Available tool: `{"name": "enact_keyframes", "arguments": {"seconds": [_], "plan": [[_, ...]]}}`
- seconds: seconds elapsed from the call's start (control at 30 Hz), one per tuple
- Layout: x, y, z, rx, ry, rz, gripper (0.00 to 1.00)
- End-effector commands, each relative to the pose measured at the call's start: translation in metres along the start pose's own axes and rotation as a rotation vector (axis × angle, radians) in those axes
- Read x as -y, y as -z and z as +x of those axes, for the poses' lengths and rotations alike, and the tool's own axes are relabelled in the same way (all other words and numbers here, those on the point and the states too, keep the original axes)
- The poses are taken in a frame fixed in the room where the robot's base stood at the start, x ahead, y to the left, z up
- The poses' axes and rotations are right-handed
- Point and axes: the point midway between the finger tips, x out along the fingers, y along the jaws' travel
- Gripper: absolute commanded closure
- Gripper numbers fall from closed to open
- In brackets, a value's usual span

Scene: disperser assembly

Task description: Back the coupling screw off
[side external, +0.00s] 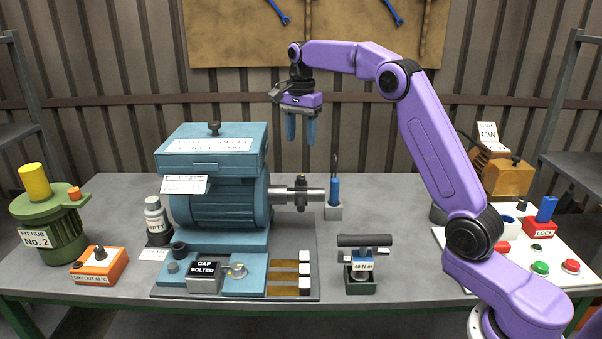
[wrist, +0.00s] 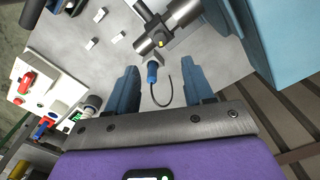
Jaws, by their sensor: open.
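My gripper (side external: 300,138) hangs above the table with its two blue fingers apart and nothing between them. In the wrist view it is also open (wrist: 161,88). The dark coupling (side external: 301,193) sits on the steel shaft of the blue motor, below my gripper. In the wrist view the coupling (wrist: 146,46) shows a small yellowish screw (wrist: 161,44) on it.
The blue motor (side external: 222,205) stands left of the coupling. A torque tool marked 40 N m (side external: 362,265) stands in front. A box labelled GAP BOLTED (side external: 205,277) is front left. A white button panel (side external: 500,257) lies at right. The table behind the tool holder looks clear.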

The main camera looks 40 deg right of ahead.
Motion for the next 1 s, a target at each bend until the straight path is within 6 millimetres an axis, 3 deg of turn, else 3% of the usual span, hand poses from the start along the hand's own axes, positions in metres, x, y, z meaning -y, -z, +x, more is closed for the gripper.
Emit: {"name": "enact_keyframes", "arguments": {"seconds": [0.53, 0.73, 1.0], "plan": [[-0.001, 0.000, 0.094, 0.001, -0.003, -0.001, 0.48], [0.000, 0.000, 0.112, 0.000, -0.001, -0.001, 0.48], [0.000, 0.000, 0.116, 0.000, 0.001, -0.001, 0.48]]}}
